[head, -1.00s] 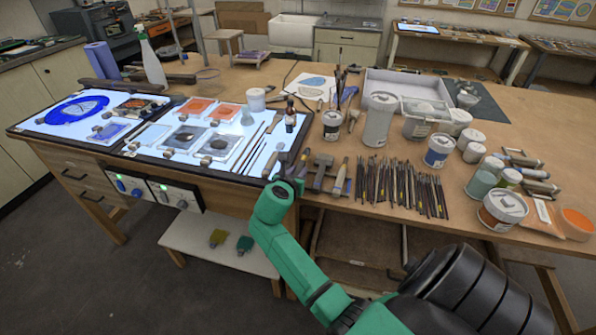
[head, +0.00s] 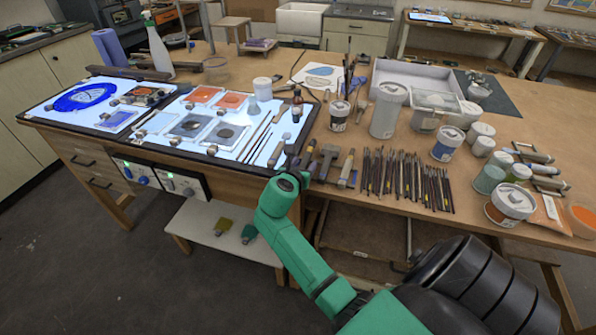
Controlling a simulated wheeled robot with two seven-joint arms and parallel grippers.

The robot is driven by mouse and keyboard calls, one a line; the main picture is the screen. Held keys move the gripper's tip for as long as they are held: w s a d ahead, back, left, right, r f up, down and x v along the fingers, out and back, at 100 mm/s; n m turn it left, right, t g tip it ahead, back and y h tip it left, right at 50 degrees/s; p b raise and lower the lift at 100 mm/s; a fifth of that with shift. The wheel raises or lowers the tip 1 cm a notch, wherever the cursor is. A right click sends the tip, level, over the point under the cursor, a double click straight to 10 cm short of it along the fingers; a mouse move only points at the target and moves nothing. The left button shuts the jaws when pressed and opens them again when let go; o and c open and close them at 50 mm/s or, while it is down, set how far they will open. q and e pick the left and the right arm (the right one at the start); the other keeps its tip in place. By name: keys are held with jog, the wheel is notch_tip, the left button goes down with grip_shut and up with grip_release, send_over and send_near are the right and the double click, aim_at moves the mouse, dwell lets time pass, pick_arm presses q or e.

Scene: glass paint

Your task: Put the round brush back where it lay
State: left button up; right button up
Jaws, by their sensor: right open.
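My right gripper (head: 300,168) is at the table's front edge, by the near right corner of the lit panel. It is small and dark here, partly hidden by its own wrist, and I see nothing held in it. Several slim brushes (head: 257,138) lie side by side on the right part of the lit panel (head: 226,155), just beyond and left of the gripper. A dense row of dark-handled brushes (head: 408,180) lies on the table to the right. I cannot tell which brush is the round one. My left gripper is out of view.
Scraper-like tools (head: 347,168) lie just right of the gripper. A small dark bottle (head: 297,105) and a white jar (head: 262,88) stand behind the brushes. A jar (head: 339,115) and a tall canister (head: 387,110) stand farther right. Painted glass pieces cover the panel's left.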

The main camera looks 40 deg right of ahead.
jog(key=b+v, duration=0.1)
jog(key=v, duration=1.3)
